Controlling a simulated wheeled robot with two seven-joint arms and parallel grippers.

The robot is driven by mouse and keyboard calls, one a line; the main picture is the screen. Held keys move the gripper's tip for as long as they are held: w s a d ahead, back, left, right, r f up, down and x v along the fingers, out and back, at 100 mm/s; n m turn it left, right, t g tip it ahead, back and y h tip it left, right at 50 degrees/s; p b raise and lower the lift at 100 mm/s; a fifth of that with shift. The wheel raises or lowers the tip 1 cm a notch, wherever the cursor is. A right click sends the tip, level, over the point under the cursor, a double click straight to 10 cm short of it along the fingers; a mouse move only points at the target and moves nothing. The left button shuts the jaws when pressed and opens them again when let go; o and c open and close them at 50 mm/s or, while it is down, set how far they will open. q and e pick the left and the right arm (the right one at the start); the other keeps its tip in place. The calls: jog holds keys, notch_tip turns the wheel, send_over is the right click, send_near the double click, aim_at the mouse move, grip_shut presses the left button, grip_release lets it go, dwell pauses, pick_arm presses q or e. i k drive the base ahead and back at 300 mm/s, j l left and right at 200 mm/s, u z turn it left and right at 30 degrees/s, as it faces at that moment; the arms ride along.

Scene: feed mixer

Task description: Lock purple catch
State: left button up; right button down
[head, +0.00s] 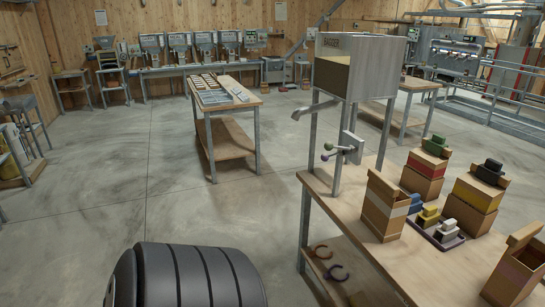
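A grey metal hopper (362,67) with a window stands on legs on the wooden table at the right. Below it is a grey mechanism (350,148) with small levers pointing left. One lever ends in a green knob (328,146), and just below it is a purple knob (325,157), which looks like the purple catch. They are too small to tell whether the catch is locked. Neither of my grippers is in view.
The wooden table (345,212) holds several cardboard boxes (384,205) and a dark tray (436,237) of small blocks. Curved pieces (338,272) lie on its lower shelf. Another workbench (222,104) stands mid-room. The concrete floor between is clear.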

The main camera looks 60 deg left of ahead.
aim_at(325, 157)
jog(key=u, duration=1.75)
jog(key=i+j, duration=0.15)
jog(key=j, duration=0.25)
jog(key=i+j, duration=0.2)
jog(key=j, duration=0.2)
jog(key=i+j+z, duration=0.1)
jog(key=j, duration=0.3)
jog(key=i+j, duration=0.2)
jog(key=j, duration=0.2)
jog(key=i+j, duration=0.2)
jog(key=j, duration=0.2)
jog(key=i+j, duration=0.15)
jog(key=j, duration=0.25)
jog(key=i+j+z, duration=0.1)
jog(key=j, duration=0.3)
jog(key=i+j, duration=0.2)
jog(key=j, duration=0.2)
